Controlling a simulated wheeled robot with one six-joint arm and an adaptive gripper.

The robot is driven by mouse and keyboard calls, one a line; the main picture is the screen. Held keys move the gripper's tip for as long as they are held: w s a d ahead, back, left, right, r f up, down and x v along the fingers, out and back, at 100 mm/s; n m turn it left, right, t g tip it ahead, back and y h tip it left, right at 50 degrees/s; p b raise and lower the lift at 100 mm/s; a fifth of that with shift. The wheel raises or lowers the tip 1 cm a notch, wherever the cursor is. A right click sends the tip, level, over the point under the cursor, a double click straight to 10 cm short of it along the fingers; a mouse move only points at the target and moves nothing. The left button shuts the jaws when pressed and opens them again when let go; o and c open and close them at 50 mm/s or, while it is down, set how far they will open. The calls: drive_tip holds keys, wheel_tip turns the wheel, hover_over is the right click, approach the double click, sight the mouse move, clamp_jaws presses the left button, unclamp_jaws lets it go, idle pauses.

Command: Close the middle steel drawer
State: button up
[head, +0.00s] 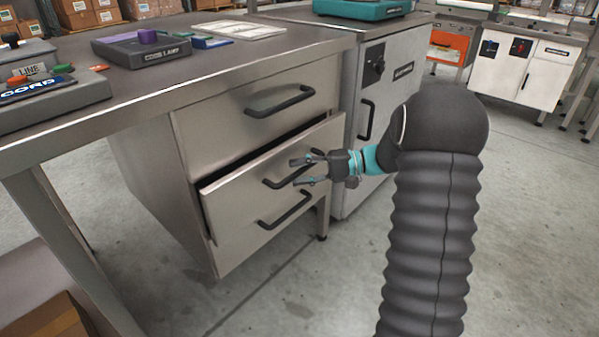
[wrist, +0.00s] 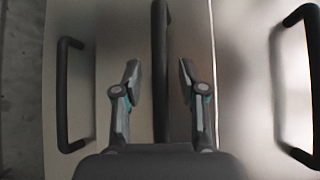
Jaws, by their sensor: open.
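The middle steel drawer (head: 234,199) is partly open, with a dark gap along its top and left edges. Its dark bar handle (head: 275,182) faces the front. My gripper (head: 297,170) is open in front of this drawer, with its fingers at the middle handle. In the wrist view the middle handle (wrist: 161,75) runs between the two spread fingers of my gripper (wrist: 158,72), with a gap on each side. Whether the fingers touch the drawer front cannot be told.
The top drawer (head: 225,120) looks shut, and the bottom drawer (head: 240,250) sits below. The bench top (head: 200,75) overhangs the drawers and carries scales and small items. A grey cabinet (head: 390,70) stands at the right. A cardboard box (head: 45,318) is at lower left. Bare floor lies in front.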

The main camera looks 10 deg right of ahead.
sight(288, 165)
drive_tip(key=shift+a, duration=0.1)
clamp_jaws()
drive_tip(key=w+a, duration=0.2)
drive_tip(key=w, duration=0.1)
drive_tip(key=shift+a, duration=0.15)
drive_tip(key=shift+w+a, duration=0.1)
drive_tip(key=shift+w, duration=0.15)
unclamp_jaws()
drive_tip(key=shift+a, duration=0.1)
drive_tip(key=s+d+r, duration=0.1)
drive_tip(key=d, duration=1.1)
drive_tip(key=shift+s+r, duration=0.35)
